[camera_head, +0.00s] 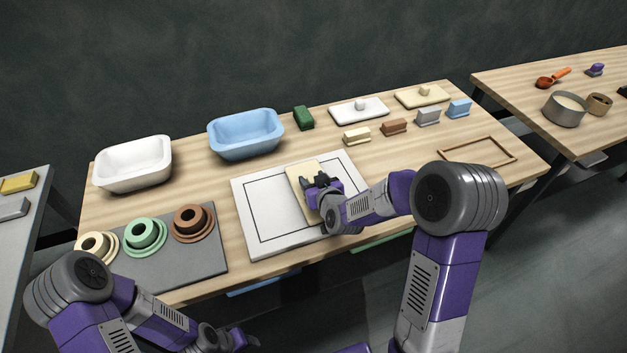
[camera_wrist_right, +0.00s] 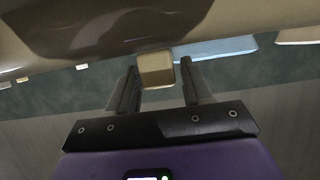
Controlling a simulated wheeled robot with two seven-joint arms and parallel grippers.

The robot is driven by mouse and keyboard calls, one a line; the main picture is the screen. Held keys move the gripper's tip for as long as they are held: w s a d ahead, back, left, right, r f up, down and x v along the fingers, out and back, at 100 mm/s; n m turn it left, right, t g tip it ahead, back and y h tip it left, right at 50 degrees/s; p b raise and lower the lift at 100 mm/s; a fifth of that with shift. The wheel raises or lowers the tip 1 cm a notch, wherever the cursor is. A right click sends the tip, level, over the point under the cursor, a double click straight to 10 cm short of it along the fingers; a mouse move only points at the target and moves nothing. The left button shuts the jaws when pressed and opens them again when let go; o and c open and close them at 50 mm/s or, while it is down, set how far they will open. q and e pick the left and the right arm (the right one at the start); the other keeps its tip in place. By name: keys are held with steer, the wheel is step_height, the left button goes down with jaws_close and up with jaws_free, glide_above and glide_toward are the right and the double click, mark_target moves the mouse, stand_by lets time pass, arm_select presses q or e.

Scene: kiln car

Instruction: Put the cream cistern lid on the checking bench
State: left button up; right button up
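A cream rectangular lid (camera_head: 303,190) lies on or just above a white board with a black outline (camera_head: 262,235), near the middle of the wooden table. My right gripper (camera_head: 319,187) is over it and hides part of it. In the right wrist view its fingers (camera_wrist_right: 160,78) stand either side of the lid's cream knob (camera_wrist_right: 156,70), with a thin gap at one side. A second cream lid with a knob (camera_head: 432,99) lies at the back right. My left gripper (camera_head: 236,341) is low at the front, apart from the table; its fingers are unclear. No label shows which surface is the checking bench.
White (camera_head: 133,174) and blue (camera_head: 246,146) basins stand at the back left. A grey mat (camera_head: 190,266) holds ringed pieces at the front left. A white lid (camera_head: 375,113) and several small blocks (camera_head: 394,127) are at the back right. A wooden frame (camera_head: 510,151) lies rightmost.

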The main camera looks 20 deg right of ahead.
steer(key=shift+o, duration=0.9)
steer(key=shift+r, duration=0.15)
steer(key=shift+s+r, duration=0.2)
steer(key=shift+s, duration=0.05)
steer(key=p+v, duration=0.1)
steer(key=v, duration=0.8)
steer(key=shift+d+p, duration=0.1)
steer(key=shift+p, duration=0.2)
steer(key=s+b, duration=0.1)
steer(key=b, duration=0.4)
steer(key=shift+d, duration=0.15)
steer(key=shift+s+r+b, duration=0.3)
steer(key=shift+s+b, duration=0.4)
steer(key=shift+b, duration=0.35)
